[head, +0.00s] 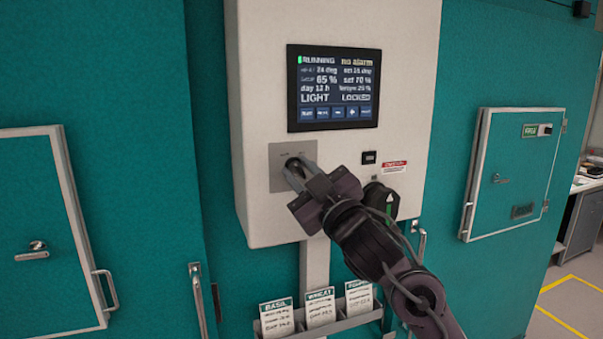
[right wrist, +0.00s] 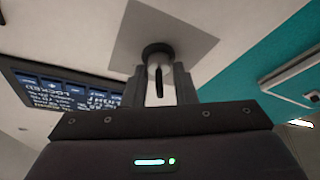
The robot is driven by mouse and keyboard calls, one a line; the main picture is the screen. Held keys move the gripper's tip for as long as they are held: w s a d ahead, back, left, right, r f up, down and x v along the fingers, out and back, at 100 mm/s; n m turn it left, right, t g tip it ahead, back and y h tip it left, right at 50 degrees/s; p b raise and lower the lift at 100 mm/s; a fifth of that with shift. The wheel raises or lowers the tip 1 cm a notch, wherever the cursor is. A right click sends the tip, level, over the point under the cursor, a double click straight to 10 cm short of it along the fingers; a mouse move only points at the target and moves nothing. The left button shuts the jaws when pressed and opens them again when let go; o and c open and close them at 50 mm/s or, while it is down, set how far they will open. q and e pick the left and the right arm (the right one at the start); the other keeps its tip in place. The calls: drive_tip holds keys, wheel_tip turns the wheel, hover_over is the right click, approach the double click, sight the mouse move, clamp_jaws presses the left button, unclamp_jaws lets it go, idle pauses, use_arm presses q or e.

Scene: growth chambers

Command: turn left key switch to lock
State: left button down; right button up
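The left key switch (head: 293,163) sits on a grey square plate (head: 280,181) on the white control box, below its screen. My right gripper (head: 296,176) reaches it from the lower right, with one finger on each side. In the right wrist view, the fingers (right wrist: 159,84) close against a pale key piece (right wrist: 152,72) with a dark upright line, in front of a black collar (right wrist: 157,49). The fingers hide part of the switch and its plate markings. The screen (head: 336,87) reads RUNNING, no alarm, LIGHT and LOCKED. My left gripper is not in view.
A black rotary switch (head: 382,197) and a small black display (head: 369,158) sit right of the plate. A rack of labelled cards (head: 320,307) hangs below the box. Teal chamber doors with handles (head: 200,300) flank it. Open floor (head: 570,300) shows at far right.

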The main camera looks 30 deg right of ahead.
sight(305, 179)
drive_tip(key=b+v, duration=0.4)
drive_tip(key=v, duration=0.2)
drive_tip(key=shift+s+f, duration=0.2)
drive_tip(key=shift+s, duration=0.1)
drive_tip(key=shift+s+f+b, duration=0.15)
drive_tip(key=shift+s+b, duration=0.3)
drive_tip(key=shift+b, duration=0.25)
drive_tip(key=shift+s, duration=0.1)
